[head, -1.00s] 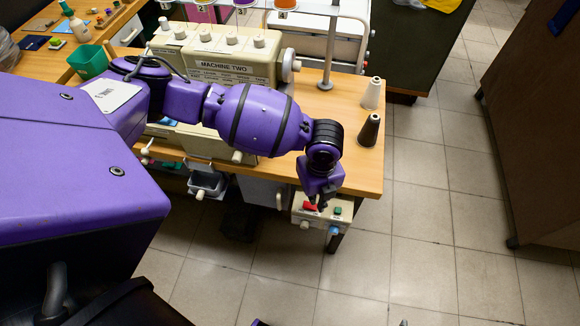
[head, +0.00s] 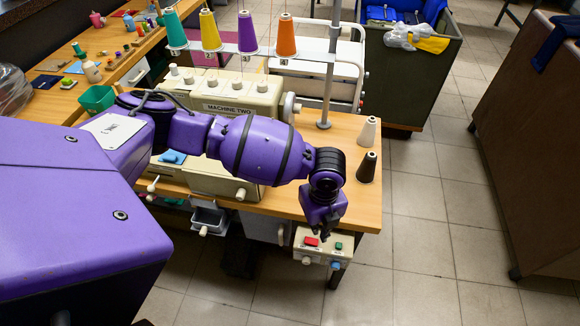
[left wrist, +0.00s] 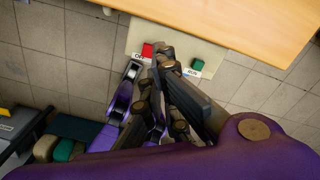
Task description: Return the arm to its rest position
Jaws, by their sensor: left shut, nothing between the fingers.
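My left arm reaches from the left across the front of the sewing machine labelled "MACHINE TWO" (head: 230,108). My left gripper (head: 326,233) points down at the table's front right corner, shut and empty. It shows just above the control box (head: 322,254), which has a red button (head: 311,241) and a green button (head: 338,246). In the left wrist view the shut fingertips (left wrist: 160,52) overlap the box (left wrist: 178,42), between the red button (left wrist: 147,50) and the green button (left wrist: 197,64). They look apart from both buttons. My right gripper is not in view.
The wooden table (head: 340,132) carries a white cone (head: 368,132) and a dark cone (head: 367,167) beside my arm. Coloured thread spools (head: 246,33) stand behind the machine. A dark cabinet (head: 525,150) stands at right. The tiled floor (head: 430,240) between is clear.

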